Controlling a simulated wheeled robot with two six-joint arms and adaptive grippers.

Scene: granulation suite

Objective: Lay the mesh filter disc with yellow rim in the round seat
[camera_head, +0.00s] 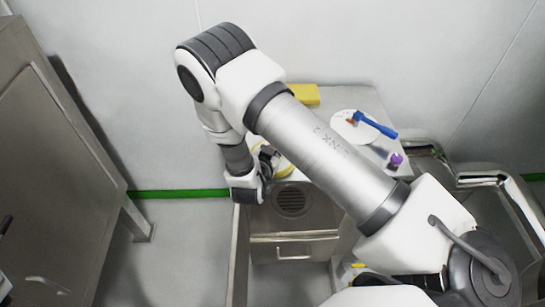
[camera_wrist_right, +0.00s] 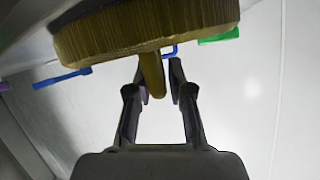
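The mesh filter disc (camera_head: 283,165) shows in the head view as a partly hidden yellow-rimmed shape beside my right gripper (camera_head: 263,160). In the right wrist view its ribbed yellow rim (camera_wrist_right: 150,32) fills the top, with a tab hanging from it. The tab sits between the fingertips of my right gripper (camera_wrist_right: 158,75), which are drawn close in around it. The disc's mesh face is hidden. A round dark grille, which looks like the round seat (camera_head: 292,201), lies just below the gripper in the head view.
A bench top behind my arm holds a yellow block (camera_head: 304,94), a white round plate (camera_head: 350,125), a blue-handled tool (camera_head: 376,125) and a purple item (camera_head: 395,160). A steel cabinet (camera_head: 60,170) stands at left. Curved metal rails (camera_head: 490,180) are at right.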

